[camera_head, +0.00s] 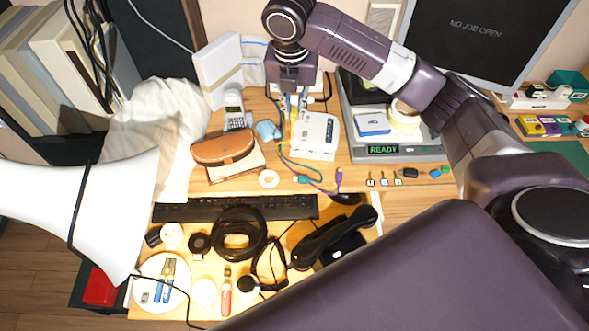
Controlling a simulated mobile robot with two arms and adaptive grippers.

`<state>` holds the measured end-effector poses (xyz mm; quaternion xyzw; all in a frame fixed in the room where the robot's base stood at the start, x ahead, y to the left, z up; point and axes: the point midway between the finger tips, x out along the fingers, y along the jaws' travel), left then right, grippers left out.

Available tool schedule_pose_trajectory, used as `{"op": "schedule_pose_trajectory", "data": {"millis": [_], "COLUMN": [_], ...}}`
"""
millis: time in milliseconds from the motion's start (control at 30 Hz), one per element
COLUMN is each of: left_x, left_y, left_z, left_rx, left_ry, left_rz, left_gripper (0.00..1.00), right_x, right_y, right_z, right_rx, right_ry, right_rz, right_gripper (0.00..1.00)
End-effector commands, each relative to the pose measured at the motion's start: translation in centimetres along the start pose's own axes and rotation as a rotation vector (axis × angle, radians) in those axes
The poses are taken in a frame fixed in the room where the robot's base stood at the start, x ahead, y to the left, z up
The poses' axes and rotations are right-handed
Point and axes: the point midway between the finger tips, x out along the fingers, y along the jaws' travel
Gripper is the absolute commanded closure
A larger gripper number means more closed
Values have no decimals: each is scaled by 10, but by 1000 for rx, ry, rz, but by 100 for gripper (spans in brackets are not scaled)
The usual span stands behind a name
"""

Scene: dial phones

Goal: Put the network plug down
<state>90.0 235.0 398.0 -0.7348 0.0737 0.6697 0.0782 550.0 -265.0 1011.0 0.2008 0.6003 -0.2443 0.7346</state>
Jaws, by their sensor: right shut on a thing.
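My right gripper (291,107) comes down from the top, just behind and left of a white box (317,133) on the desk. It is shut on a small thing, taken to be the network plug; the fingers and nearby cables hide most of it. Yellow and blue cables run close to the fingertips. Cable ends with a teal plug (300,179) and a purple plug (338,179) lie at the desk's front edge. I cannot tell whether the held plug touches the desk or the box. My left gripper is not in view.
A cordless phone (234,110) and a brown case (223,147) stand left of the box. A grey machine reading READY (398,151) is on the right. A keyboard (250,207), a black handset (335,237) and coiled cable (238,234) fill the lower surface.

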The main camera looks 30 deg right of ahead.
Motion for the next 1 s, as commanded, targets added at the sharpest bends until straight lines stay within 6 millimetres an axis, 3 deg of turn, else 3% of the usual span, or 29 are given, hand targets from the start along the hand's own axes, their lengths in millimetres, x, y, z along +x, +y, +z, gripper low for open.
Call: {"op": "schedule_pose_trajectory", "data": {"millis": [167, 533, 1000], "left_x": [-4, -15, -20], "left_y": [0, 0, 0], "left_z": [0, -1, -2], "left_rx": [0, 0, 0], "left_ry": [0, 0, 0], "left_rz": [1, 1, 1], "left_gripper": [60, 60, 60], "right_x": [31, 125, 182], "right_y": [-3, -2, -1], "right_z": [-8, -27, -38], "right_rx": [-3, -2, -2], "right_ry": [5, 4, 1], "right_rz": [-7, -5, -3], "right_gripper": [100, 100, 100]}}
